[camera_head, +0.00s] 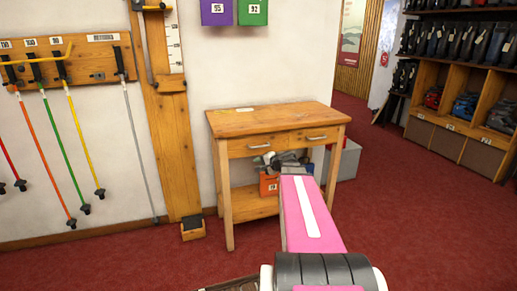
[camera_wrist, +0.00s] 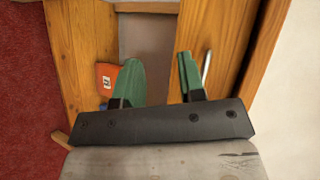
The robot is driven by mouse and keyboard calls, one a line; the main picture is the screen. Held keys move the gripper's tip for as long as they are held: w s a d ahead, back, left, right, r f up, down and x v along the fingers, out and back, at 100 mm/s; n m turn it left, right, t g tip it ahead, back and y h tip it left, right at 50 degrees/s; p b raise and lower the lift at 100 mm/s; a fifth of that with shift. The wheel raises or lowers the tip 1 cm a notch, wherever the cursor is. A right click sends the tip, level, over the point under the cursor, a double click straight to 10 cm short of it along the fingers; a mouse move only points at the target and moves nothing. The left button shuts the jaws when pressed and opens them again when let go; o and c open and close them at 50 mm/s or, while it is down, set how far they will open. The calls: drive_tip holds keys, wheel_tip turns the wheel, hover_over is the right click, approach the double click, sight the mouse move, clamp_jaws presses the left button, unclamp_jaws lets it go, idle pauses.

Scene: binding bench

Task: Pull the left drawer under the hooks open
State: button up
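The wooden bench (camera_head: 270,119) has two drawers side by side under its top, both shut. The left drawer (camera_head: 238,149) has a pale metal bar handle (camera_head: 259,146); the right drawer (camera_head: 334,132) has a similar one. My gripper (camera_head: 283,160) is in front of the bench, just below drawer level and slightly right of the left handle. In the wrist view its green fingers (camera_wrist: 159,62) are apart with nothing between them. A handle (camera_wrist: 206,70), apparently the left one, lies outside the right finger, partly hidden behind it. No hooks show directly above the bench.
An orange bin (camera_head: 268,187) stands on the bench's lower shelf (camera_head: 247,207). A hook board (camera_head: 65,62) with hanging poles is on the wall at left, beside a wooden measuring post (camera_head: 167,125). A grey box (camera_head: 349,160) stands right of the bench. Red carpet is clear at right.

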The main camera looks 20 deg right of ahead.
drive_tip(key=w+d+r+m+t+h, duration=0.1)
drive_tip(key=w+d+r+m+t, duration=0.2)
drive_tip(key=d+r, duration=0.3)
drive_tip(key=x, duration=0.6)
drive_tip(key=d+f+x, duration=0.1)
drive_tip(key=x, duration=0.3)
drive_tip(key=shift+w, duration=0.1)
clamp_jaws()
